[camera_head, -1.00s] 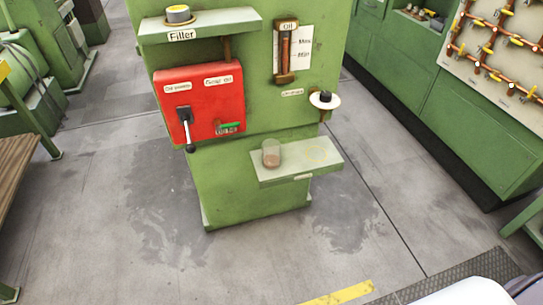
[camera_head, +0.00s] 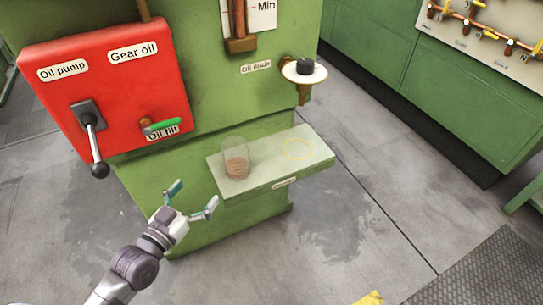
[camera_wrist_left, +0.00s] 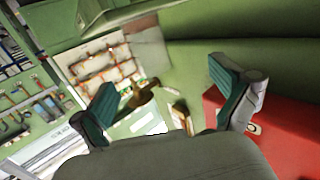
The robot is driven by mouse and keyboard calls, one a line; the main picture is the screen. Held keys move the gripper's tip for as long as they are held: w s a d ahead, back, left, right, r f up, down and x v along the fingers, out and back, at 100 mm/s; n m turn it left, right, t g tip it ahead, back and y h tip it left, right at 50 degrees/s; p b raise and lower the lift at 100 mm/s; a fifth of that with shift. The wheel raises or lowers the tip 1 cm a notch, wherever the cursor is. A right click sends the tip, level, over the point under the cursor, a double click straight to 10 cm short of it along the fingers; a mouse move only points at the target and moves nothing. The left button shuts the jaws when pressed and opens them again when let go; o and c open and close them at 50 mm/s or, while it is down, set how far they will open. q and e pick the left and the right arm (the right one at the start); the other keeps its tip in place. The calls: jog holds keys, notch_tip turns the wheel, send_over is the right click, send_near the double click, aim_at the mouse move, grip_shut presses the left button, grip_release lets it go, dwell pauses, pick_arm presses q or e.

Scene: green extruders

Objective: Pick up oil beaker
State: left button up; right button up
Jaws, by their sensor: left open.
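The oil beaker (camera_head: 236,160) is a clear glass with brownish liquid in its lower part. It stands upright on the left part of the small pale green shelf (camera_head: 268,176) on the green machine. My left gripper (camera_head: 190,196) is open and empty, to the lower left of the beaker and apart from it. Its two open fingers also show in the left wrist view (camera_wrist_left: 170,100); I cannot make out the beaker there. My right gripper is not in view.
A red panel (camera_head: 95,62) with an oil pump lever (camera_head: 93,140) and a green oil fill handle (camera_head: 163,127) is on the machine at left. The oil drain valve (camera_head: 304,68) is above the shelf's right part, where a yellow circle (camera_head: 297,149) marks free space.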

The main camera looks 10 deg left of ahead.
aim_at(226, 159)
pick_arm(q)
jog(key=shift+h, duration=0.4)
jog(key=w+d, duration=0.1)
jog(key=w, duration=0.1)
jog(key=w+d+r, duration=0.1)
jog(key=w+d, duration=0.1)
jog(key=w, duration=0.1)
jog(key=w+d+r, duration=0.1)
jog(key=w, duration=0.2)
jog(key=shift+d+r+b, duration=0.1)
jog(key=shift+d+b, duration=0.1)
jog(key=shift+b, duration=0.2)
jog(key=x, duration=0.5)
jog(key=shift+w+d+r+b, duration=0.1)
jog(key=shift+w+d+b, duration=0.05)
jog(key=shift+d+b, duration=0.25)
jog(key=c, duration=1.2)
jog(key=shift+r, duration=0.1)
jog(key=shift+c, duration=0.6)
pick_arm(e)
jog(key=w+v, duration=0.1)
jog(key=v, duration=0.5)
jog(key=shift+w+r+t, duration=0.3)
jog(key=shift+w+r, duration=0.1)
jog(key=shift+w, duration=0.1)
pick_arm(q)
jog(key=shift+r, duration=0.1)
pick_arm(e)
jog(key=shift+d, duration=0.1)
